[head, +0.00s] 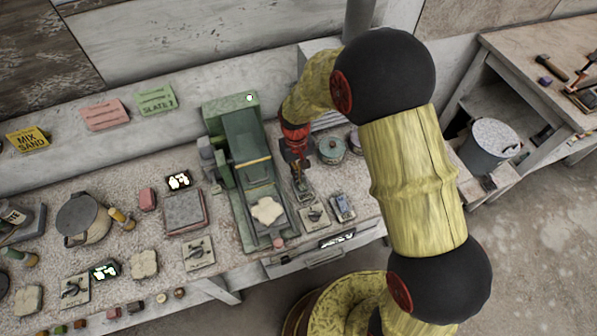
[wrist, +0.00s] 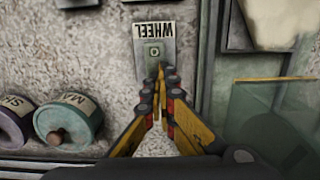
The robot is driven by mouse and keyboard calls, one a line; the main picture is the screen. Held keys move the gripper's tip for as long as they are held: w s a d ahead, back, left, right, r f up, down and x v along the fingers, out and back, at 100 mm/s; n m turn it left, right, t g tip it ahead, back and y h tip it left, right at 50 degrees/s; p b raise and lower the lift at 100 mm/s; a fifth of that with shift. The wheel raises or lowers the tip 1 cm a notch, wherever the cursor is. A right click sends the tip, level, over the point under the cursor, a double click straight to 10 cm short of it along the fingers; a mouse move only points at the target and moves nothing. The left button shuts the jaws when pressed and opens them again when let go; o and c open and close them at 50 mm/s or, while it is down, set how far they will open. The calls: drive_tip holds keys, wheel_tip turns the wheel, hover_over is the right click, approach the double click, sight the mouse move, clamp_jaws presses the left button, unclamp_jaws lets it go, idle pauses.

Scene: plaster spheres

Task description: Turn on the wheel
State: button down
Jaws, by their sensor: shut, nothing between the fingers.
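A grey metal plate labelled "WHEEL" (wrist: 154,32) shows upside down at the top middle of the wrist view. A small round button or knob (wrist: 155,52) sits on it below the label. My gripper (wrist: 160,72) is shut and empty. Its yellow and black fingers point at the plate, with the tips just below the button in the picture. I cannot tell whether they touch the plate, and they hide its lower part. In the head view my gripper (head: 300,185) is low over the bench, right of a green machine (head: 240,150), and partly hides the plate.
The green machine is close beside my gripper. Lidded pots (head: 332,150) stand behind it to the right; a teal one (wrist: 68,122) shows in the wrist view. Switch plates (head: 315,216) lie in front. A grey bucket (head: 490,145) stands right of the bench.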

drive_tip(key=shift+s+d+f, duration=0.1)
drive_tip(key=shift+s+f, duration=0.05)
drive_tip(key=shift+f, duration=0.25)
drive_tip(key=shift+s, duration=0.1)
drive_tip(key=shift+s+d, duration=0.3)
drive_tip(key=shift+s, duration=0.4)
wheel_tip(320, 180, up, 15)
drive_tip(key=w+p, duration=0.2)
drive_tip(key=p, duration=0.2)
drive_tip(key=shift+w+a, duration=0.2)
drive_tip(key=shift+a, duration=0.2)
drive_tip(key=shift+f, duration=0.1)
drive_tip(key=s+d+r+m+t+b, duration=0.1)
drive_tip(key=s+d+r+t+b, duration=0.1)
drive_tip(key=s+d+r, duration=0.5)
drive_tip(key=s+d+r+m+t+b, duration=0.2)
drive_tip(key=s+d+r+t+b, duration=0.1)
drive_tip(key=s+d+r, duration=0.5)
drive_tip(key=s+r+t, duration=0.1)
drive_tip(key=s+r, duration=0.2)
drive_tip(key=s, duration=0.3)
drive_tip(key=shift+s, duration=0.25)
